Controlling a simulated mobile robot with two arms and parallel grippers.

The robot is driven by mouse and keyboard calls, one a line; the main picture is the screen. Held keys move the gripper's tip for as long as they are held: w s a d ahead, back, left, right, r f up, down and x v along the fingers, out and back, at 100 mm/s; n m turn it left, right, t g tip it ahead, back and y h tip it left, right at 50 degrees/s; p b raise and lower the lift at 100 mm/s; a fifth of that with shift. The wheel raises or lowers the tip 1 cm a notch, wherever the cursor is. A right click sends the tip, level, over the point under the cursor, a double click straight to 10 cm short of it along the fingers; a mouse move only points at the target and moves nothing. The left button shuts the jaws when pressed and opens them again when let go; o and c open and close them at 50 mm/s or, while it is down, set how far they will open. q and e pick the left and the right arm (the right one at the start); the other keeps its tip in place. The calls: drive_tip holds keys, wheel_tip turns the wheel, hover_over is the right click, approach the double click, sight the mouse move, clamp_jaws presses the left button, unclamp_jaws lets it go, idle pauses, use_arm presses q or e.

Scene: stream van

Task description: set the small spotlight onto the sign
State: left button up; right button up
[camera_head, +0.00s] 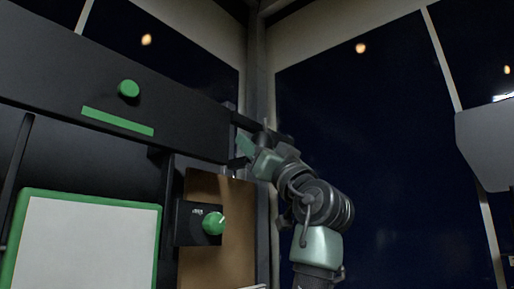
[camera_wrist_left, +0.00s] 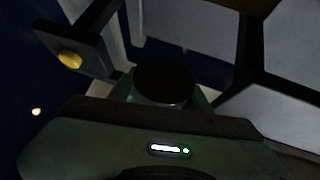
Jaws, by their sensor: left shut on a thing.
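My left gripper (camera_head: 247,147) is beside the right end of a long dark panel (camera_head: 190,105), which has a green knob and a green strip. In the left wrist view, a round dark thing (camera_wrist_left: 165,82), which looks like the small spotlight, sits between the fingers of my left gripper (camera_wrist_left: 163,95), shut on it. In the head view it is too small and dark to make out clearly. I cannot tell for sure which thing is the sign; the long dark panel may be it. My right gripper is not in view.
A white board with a green frame (camera_head: 85,245) stands at lower left. A dark box with a green knob (camera_head: 190,222) is in front of a brown board (camera_head: 238,240). Dark windows (camera_head: 385,150) fill the right. A grey shape (camera_head: 488,145) hangs at the right edge.

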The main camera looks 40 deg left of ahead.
use_arm(q)
drive_tip(key=o, duration=1.4)
drive_tip(key=shift+a, duration=0.1)
drive_tip(key=shift+w+a, duration=0.1)
drive_tip(key=shift+a, duration=0.1)
drive_tip(key=b+v, duration=0.4)
drive_tip(key=v, duration=0.4)
drive_tip(key=shift+a, duration=0.15)
drive_tip(key=shift+f, duration=0.1)
